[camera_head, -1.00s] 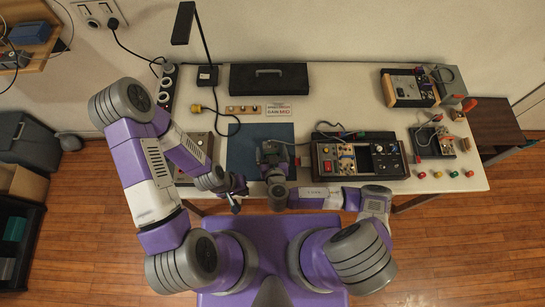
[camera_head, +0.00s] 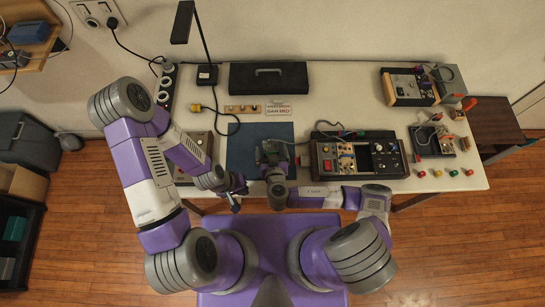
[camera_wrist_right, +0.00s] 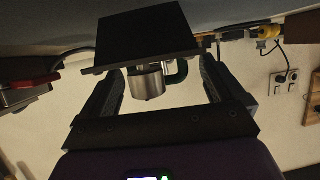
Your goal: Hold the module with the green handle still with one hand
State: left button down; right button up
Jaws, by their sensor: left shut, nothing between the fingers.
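The module, in the right wrist view, has a dark square plate (camera_wrist_right: 150,38) with a metal cylinder (camera_wrist_right: 148,82) and a green handle (camera_wrist_right: 176,72) below it. My right gripper (camera_wrist_right: 163,68) has its fingers wide apart, one on each side of the cylinder and handle, with gaps visible. The fingertips run up to the plate and are partly hidden by it. In the head view my right gripper (camera_head: 272,152) is over the front of the blue mat (camera_head: 245,142) and covers much of the module. My left gripper (camera_head: 236,200) is shut and empty at the table's front edge.
A black instrument rack (camera_head: 322,160) stands close right of my right gripper. A control box (camera_head: 198,146) lies behind my left forearm. A black case (camera_head: 268,78) and a lamp (camera_head: 207,75) stand at the back. Another device (camera_head: 435,142) sits at right. The blue mat's rear part is clear.

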notch_tip(320, 180, up, 10)
dwell(0.6)
